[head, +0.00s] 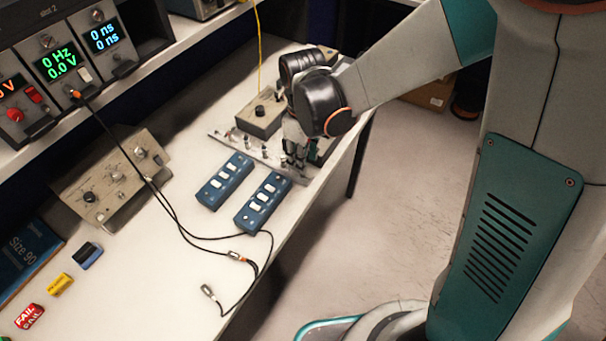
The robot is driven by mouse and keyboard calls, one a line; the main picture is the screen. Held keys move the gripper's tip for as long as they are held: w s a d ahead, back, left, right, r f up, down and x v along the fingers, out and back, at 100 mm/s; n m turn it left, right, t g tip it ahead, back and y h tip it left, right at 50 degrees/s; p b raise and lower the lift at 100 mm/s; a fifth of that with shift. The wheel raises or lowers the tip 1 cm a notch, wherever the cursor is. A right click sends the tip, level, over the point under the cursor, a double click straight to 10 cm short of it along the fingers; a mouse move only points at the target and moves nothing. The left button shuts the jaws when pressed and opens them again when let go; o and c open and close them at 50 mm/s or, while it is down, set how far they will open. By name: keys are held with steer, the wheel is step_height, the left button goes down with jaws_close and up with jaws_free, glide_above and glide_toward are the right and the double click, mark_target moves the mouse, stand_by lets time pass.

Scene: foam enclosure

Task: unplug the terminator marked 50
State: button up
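A narrow metal strip (221,137) with several small upright connectors lies on the bench near its front edge. A few pale or metallic pieces stand on it, but they are too small to read, so I cannot tell which one is the terminator marked 50. My gripper (291,160) points down over the right end of this strip. Its fingers are close to or touching the connectors there. They hide what is between them, and I cannot tell whether they are open or shut on something.
Two blue switch boxes (225,181) (263,203) lie just in front of the strip. A grey box with a black knob (260,114) stands behind it. A black cable (180,225) with loose plugs runs across the bench. A grey panel (112,178) and an instrument rack (75,65) are left.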

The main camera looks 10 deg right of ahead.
step_height(320, 180, down, 5)
steer(key=b, duration=0.3)
steer(key=shift+b, duration=0.3)
stand_by(1.1)
jaws_close()
steer(key=shift+r, duration=0.2)
steer(key=shift+r+p, duration=2)
steer(key=shift+r, duration=0.85)
